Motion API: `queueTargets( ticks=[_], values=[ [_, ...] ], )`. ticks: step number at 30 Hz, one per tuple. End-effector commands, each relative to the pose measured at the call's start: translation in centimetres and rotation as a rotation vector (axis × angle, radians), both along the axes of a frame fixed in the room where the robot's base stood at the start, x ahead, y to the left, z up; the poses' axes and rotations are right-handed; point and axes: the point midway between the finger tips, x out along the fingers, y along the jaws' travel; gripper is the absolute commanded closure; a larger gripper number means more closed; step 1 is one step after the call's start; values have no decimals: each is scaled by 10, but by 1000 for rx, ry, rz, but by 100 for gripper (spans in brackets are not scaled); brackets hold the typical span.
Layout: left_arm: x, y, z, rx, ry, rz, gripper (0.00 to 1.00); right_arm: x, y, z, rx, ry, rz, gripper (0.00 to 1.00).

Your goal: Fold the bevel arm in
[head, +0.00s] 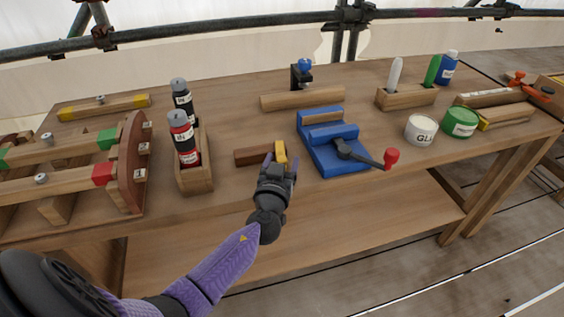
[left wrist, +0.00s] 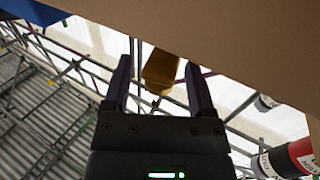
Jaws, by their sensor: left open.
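The bevel lies near the table's front edge, left of the blue vise in the head view. Its dark brown stock (head: 254,156) lies across the picture. Its yellow arm (head: 281,149) stands out at an angle from the stock's right end. My left gripper (head: 281,162) is open at the yellow arm, one finger on either side. In the left wrist view the yellow arm (left wrist: 162,70) shows between the fingertips, with gaps at both sides. I cannot tell whether a finger touches it. My right gripper is not in view.
A wooden holder (head: 196,178) with two bottles stands on the left. A wooden strip (head: 302,99) lies behind. The table (head: 225,122) is bare just behind the bevel.

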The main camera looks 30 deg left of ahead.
Motion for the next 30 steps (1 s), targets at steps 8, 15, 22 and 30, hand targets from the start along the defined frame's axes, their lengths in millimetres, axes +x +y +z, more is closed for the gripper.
queueTargets(
  ticks=[8, 15, 22, 30],
  values=[
    [2, 1, 0, 0, 0, 0, 28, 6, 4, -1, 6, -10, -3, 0],
    [2, 1, 0, 0, 0, 0, 76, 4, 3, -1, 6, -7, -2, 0],
    [2, 1, 0, 0, 0, 0, 100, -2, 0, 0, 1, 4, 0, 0],
    [2, 1, 0, 0, 1, 0, 100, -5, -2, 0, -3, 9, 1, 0]
  ],
)
